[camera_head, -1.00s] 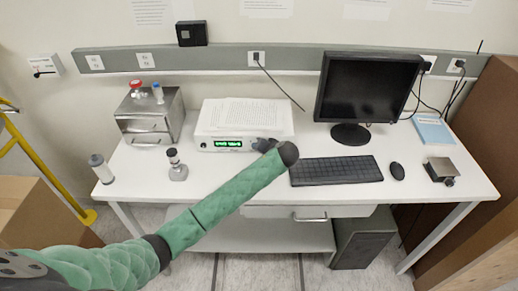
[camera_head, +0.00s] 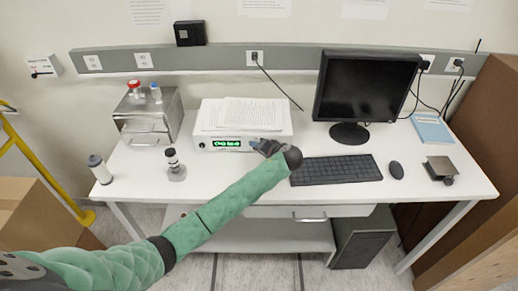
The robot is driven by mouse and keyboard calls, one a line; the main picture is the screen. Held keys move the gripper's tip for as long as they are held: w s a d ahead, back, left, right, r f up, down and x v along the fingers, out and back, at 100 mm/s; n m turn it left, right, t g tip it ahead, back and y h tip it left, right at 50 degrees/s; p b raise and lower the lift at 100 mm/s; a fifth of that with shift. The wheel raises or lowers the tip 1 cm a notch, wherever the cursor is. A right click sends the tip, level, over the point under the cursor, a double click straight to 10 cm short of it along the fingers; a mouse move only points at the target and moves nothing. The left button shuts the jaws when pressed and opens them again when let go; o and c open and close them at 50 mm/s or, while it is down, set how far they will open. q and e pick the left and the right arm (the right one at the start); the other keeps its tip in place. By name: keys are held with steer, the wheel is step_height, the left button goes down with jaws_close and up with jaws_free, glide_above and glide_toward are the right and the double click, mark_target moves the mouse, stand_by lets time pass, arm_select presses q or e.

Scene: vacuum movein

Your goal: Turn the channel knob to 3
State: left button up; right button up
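A white box-shaped device (camera_head: 285,126) with a green lit display (camera_head: 227,143) stands at the back middle of the table, papers (camera_head: 240,113) on top. The display's characters are too small to read surely. A small round part shows left of the display. My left gripper (camera_head: 264,147) is at the right part of the device's front face, where the knob would be hidden behind it. Whether its fingers are open or shut on a knob cannot be made out. My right gripper is not in view.
A keyboard (camera_head: 335,169), mouse (camera_head: 396,170) and monitor (camera_head: 366,85) are right of the device. A metal box (camera_head: 150,125) and small bottles (camera_head: 175,165) are to the left.

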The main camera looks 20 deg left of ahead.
arm_select(q)
steer(key=shift+o, duration=0.6)
steer(key=shift+s+d, duration=0.1)
steer(key=shift+d, duration=0.15)
steer(key=b+v, duration=0.3)
steer(key=v, duration=0.2)
steer(key=shift+f, duration=0.1)
steer(key=shift+b+v, duration=0.45)
steer(key=shift+v, duration=0.35)
steer(key=shift+s+d+r, duration=0.15)
steer(key=shift+r, duration=0.25)
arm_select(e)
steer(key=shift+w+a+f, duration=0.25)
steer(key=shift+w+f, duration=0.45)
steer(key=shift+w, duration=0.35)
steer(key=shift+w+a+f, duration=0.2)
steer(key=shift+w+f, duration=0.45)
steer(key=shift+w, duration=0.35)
